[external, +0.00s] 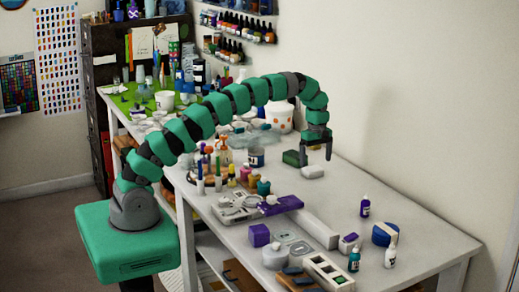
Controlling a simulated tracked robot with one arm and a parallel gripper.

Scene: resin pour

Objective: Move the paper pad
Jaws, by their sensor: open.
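My gripper (316,156) is at the end of my green and black arm, pointing down over the back half of the white table (405,215). Its two dark fingers are apart, and I see nothing held between them. A small white rounded flat item (312,172) lies on the table just below the fingers; it may be the paper pad, but I cannot tell for sure. I cannot tell whether the fingers touch it. A dark green block (291,158) sits just left of the gripper.
Several paint bottles and jars (245,175) crowd the table left of the gripper. A long white box (314,229), a purple box (259,235) and a white slotted holder (328,272) stand nearer the front. A purple bottle (365,206) stands right.

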